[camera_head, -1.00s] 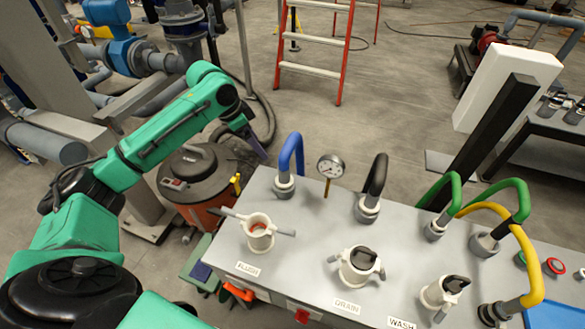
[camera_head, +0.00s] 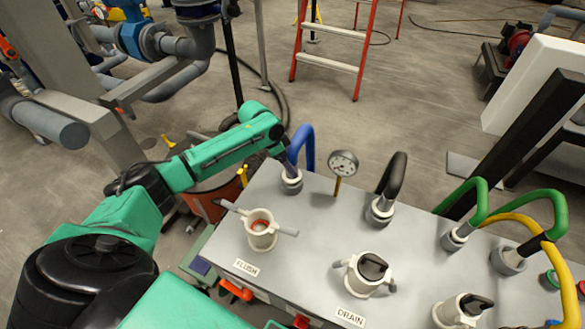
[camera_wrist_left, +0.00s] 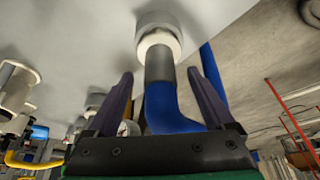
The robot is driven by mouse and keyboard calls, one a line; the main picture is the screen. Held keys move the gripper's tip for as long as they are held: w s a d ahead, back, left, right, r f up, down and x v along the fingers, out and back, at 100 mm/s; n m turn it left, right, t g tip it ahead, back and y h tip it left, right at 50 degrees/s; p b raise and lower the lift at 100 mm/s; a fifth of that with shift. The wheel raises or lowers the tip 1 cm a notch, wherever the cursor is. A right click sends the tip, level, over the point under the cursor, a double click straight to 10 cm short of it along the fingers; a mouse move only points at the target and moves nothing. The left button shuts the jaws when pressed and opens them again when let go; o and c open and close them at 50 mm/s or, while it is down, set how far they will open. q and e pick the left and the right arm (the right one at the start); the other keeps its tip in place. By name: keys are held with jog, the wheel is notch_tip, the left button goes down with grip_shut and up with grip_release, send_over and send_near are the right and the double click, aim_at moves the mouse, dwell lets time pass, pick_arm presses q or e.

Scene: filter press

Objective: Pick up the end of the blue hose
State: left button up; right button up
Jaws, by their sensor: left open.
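The blue hose (camera_head: 308,150) arches up at the back left of the grey bench panel (camera_head: 320,235). Its grey end cuff sits in a round pale fitting (camera_wrist_left: 158,35) on the panel. In the left wrist view, the blue hose (camera_wrist_left: 167,108) and its cuff stand between the two purple fingers of my left gripper (camera_wrist_left: 160,75). The fingers are open, with a gap visible on each side of the cuff. In the head view, my left gripper (camera_head: 287,157) reaches the hose from the left, its fingers partly hidden. My right gripper is not in view.
A pressure gauge (camera_head: 343,163) and a black hose (camera_head: 393,180) stand right of the blue hose. The FLUSH port (camera_head: 262,232) is in front of it. Green hoses (camera_head: 477,200) and a yellow hose (camera_head: 560,270) rise farther right.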

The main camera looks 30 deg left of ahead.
pick_arm(q)
jog(key=x, duration=0.3)
jog(key=shift+r, duration=0.1)
grip_shut()
jog(key=shift+r, duration=0.1)
